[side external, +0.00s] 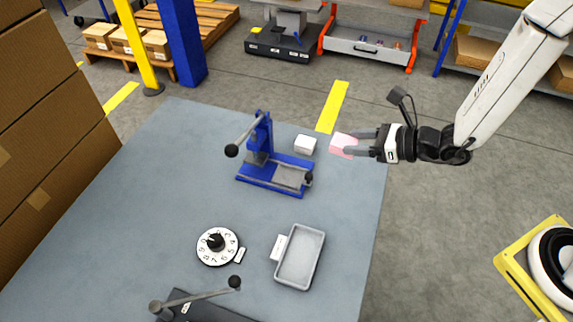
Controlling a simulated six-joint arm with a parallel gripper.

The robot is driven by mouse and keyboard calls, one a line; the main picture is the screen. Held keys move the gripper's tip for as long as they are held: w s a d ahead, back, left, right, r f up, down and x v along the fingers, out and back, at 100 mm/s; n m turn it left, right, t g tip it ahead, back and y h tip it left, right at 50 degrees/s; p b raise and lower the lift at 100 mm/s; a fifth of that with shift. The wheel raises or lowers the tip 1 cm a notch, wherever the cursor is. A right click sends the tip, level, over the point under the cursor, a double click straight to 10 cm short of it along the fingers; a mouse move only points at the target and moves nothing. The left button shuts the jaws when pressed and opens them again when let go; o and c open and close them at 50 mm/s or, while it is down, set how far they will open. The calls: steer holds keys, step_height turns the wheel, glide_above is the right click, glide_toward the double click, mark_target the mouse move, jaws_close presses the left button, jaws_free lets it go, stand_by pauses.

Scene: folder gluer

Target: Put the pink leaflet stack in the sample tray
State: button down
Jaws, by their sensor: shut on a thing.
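The pink leaflet stack (342,146) is held between the fingers of my gripper (355,145), near the table's far right edge. My gripper is shut on it, and the fingers hide part of the stack. The stack appears raised off the table, but its exact height cannot be told from this view. The sample tray (320,254) is a grey, shallow, rectangular tray on the front right of the table. It looks empty, with a small white label (280,247) at its left side. My gripper is far behind the tray.
A blue lever press (270,178) stands mid-table, with a white block (305,145) behind it, close left of the stack. A numbered dial (217,246) lies left of the tray. A dark device with a lever (200,298) is at the front edge. The table (345,205) is clear between press and tray.

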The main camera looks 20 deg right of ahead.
steer(key=w+d+r+m+t+h, duration=0.1)
steer(key=w+d+r+m+h, duration=0.1)
steer(key=w+d+r, duration=0.2)
steer(key=w+d+r+m+t+h, duration=0.1)
steer(key=w+d+r, duration=0.3)
steer(key=d+r, duration=0.5)
steer(key=shift+d+m+h, duration=0.7)
steer(key=shift+d+h, duration=0.2)
steer(key=shift+a+t, duration=0.1)
steer(key=shift+t, duration=0.2)
steer(key=a+f+n+g+y, duration=0.4)
steer(key=a+n, duration=0.1)
steer(key=a, duration=0.4)
steer(key=a+f+n+g+y, duration=0.4)
steer(key=a+n+g+y, duration=0.15)
steer(key=a, duration=0.45)
steer(key=s+a+f+n+g+h, duration=0.4)
steer(key=s+a+f+n+g, duration=0.6)
steer(key=s+f+n+g, duration=0.3)
steer(key=shift+s+f, duration=0.55)
steer(key=shift+s, duration=0.45)
steer(key=shift+f, duration=0.1)
